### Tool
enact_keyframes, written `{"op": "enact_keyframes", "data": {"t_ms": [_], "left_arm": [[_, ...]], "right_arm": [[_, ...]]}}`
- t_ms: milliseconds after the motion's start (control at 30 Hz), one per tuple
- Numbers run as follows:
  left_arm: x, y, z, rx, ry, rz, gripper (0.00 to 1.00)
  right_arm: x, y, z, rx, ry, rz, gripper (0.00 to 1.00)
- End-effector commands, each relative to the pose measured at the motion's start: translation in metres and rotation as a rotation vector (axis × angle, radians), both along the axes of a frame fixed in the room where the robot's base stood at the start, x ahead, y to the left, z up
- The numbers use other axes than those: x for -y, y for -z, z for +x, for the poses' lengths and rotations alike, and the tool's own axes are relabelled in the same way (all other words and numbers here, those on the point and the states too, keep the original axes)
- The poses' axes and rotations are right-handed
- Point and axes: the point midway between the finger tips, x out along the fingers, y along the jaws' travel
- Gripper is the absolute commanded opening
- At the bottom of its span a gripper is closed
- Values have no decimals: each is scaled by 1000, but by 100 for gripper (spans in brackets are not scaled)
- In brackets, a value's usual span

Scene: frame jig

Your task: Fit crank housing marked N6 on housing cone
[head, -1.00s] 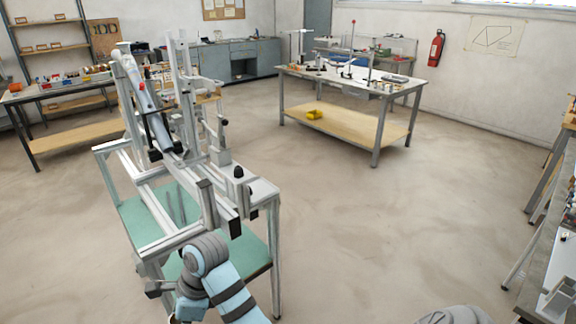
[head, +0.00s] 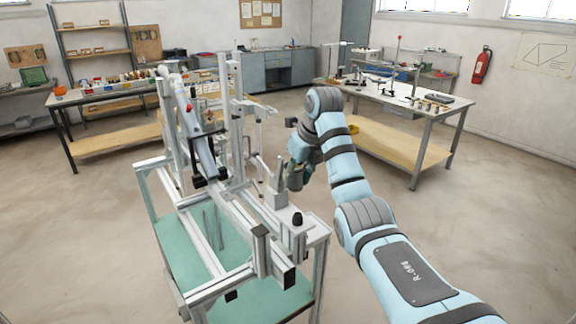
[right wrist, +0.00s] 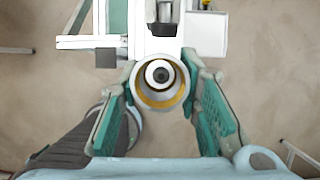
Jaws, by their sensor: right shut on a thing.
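My right gripper (head: 298,160) is shut on a short grey cylinder, the crank housing (head: 295,178), held at the right side of the frame jig (head: 262,245). In the right wrist view, my green fingers (right wrist: 160,75) grip the crank housing (right wrist: 160,98) from both sides. I look down its axis and see a pale ring with a gold-coloured band and a dark round centre. No N6 mark is readable. I cannot tell which jig part is the housing cone; a black-topped knob (head: 297,219) stands on the jig's near right end. My left gripper is not in view.
The jig's upright posts (head: 235,120) and a long grey tube stand left of my right arm. A workbench (head: 420,105) with tools stands behind right, another bench (head: 110,100) behind left. The floor between is clear.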

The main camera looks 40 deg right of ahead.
Motion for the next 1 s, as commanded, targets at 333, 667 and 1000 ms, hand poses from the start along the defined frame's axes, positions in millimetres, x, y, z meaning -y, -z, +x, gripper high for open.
{"op": "enact_keyframes", "data": {"t_ms": [333,667,1000], "left_arm": [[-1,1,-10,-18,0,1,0],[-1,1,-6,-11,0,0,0],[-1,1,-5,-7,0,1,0]], "right_arm": [[6,16,-3,-3,15,-2,0],[4,40,-2,-1,10,-3,0],[3,54,-2,-1,7,-2,0]]}}
